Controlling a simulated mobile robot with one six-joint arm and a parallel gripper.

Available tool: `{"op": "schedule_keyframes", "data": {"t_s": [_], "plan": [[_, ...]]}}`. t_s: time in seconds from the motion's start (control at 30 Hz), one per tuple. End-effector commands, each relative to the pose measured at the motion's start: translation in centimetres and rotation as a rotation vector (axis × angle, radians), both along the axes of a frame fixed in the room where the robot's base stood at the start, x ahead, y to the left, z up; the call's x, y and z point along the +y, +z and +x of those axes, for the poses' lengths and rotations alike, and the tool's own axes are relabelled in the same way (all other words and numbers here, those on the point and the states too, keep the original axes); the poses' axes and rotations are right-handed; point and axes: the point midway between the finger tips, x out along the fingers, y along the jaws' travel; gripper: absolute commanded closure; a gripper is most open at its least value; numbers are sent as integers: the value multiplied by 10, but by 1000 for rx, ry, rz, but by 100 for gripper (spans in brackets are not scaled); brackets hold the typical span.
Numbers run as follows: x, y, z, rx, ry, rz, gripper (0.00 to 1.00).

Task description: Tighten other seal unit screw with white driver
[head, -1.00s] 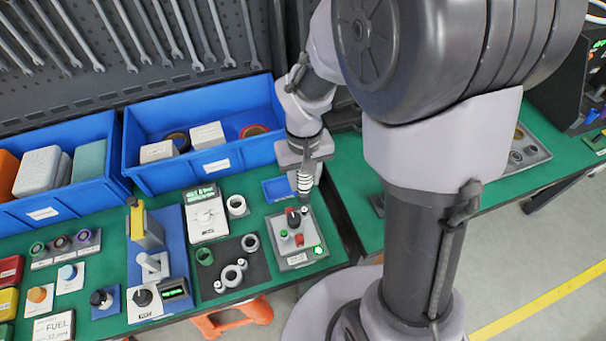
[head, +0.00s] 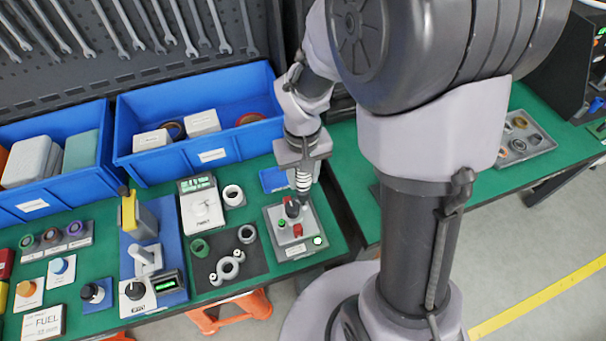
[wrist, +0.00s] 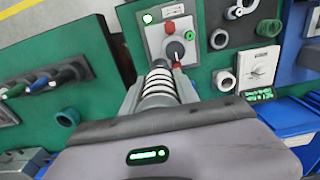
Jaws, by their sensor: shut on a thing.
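My gripper (head: 303,172) is shut on a white, dark-ringed cylinder (wrist: 160,88), which looks like the white driver. It points down over the far right part of a grey box (head: 270,218). The driver's tip is hard to make out; I cannot tell whether it touches anything. The box also shows in the wrist view (wrist: 152,42), with a black knob (wrist: 176,49), red parts and a green button (wrist: 189,35). A grey two-eared ring part (head: 228,267), possibly the seal unit, lies on a dark mat (head: 255,262) left of the box. Its screws are too small to tell.
A white dial device (head: 201,208) and a loose grey ring (head: 233,195) stand left of my gripper. A blue bin (head: 215,155) is behind. Right of a gap, another green bench holds a grey tray (head: 535,140). Some green bench surface is clear there.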

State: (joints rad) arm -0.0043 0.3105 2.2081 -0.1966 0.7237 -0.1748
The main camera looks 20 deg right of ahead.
Motion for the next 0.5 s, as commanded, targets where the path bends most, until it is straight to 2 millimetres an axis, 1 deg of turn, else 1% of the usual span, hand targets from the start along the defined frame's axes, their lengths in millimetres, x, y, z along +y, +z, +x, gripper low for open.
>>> {"op": "schedule_keyframes", "data": {"t_s": [0.5], "plan": [[0, -5, 0, -1, 0, 0, 100]]}}
